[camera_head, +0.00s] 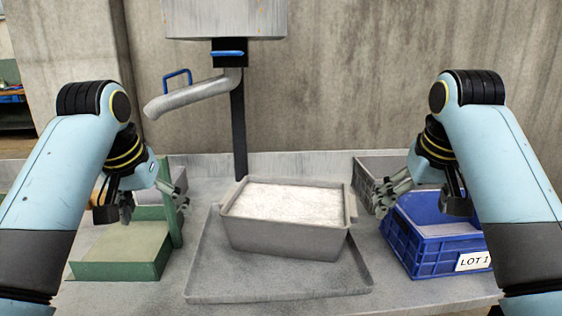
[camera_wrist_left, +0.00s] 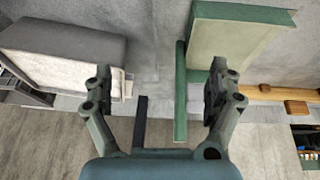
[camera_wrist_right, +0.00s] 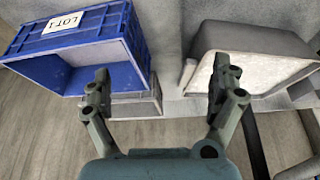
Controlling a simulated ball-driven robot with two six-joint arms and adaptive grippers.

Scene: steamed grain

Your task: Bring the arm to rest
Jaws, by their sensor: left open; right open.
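My left gripper (camera_head: 140,196) hangs above the green scale-like stand (camera_head: 120,268) on the left of the table. In the left wrist view its two fingers (camera_wrist_left: 160,88) are spread wide with nothing between them but the stand's green post behind. My right gripper (camera_head: 400,190) hangs by the blue crate (camera_head: 412,252) on the right. In the right wrist view its fingers (camera_wrist_right: 159,88) are also apart and empty. Both arms are raised at the sides, and neither gripper holds anything.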

